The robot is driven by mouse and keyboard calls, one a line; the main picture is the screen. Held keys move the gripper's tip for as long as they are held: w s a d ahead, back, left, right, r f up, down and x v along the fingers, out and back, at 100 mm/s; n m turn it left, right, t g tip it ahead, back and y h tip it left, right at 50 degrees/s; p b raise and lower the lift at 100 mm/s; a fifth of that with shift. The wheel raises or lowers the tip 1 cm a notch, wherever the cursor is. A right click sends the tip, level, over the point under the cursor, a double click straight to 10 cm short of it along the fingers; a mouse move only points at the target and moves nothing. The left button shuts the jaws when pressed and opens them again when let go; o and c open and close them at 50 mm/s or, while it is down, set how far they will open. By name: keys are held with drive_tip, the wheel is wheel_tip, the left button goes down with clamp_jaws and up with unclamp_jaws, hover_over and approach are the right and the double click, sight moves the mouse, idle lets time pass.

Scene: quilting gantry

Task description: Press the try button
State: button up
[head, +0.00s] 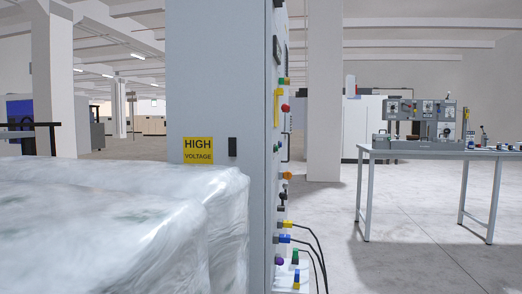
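A tall grey cabinet (217,75) stands in the middle of the head view with a yellow HIGH VOLTAGE sign (198,150). Its control face is turned to the right and seen almost edge-on. Several coloured controls stick out from that face, among them a red knob (285,107), an orange one (286,175), a blue one (285,238) and a purple one (279,261). No label on them is readable from here, so I cannot tell which is the try button. My gripper is not in view.
Plastic-wrapped bulky goods (100,225) fill the lower left, close to me and beside the cabinet. Black cables (318,255) hang from the control face. A grey table (420,153) with instruments stands at the right. Floor (345,225) between cabinet and table is clear. A pillar (324,90) stands behind.

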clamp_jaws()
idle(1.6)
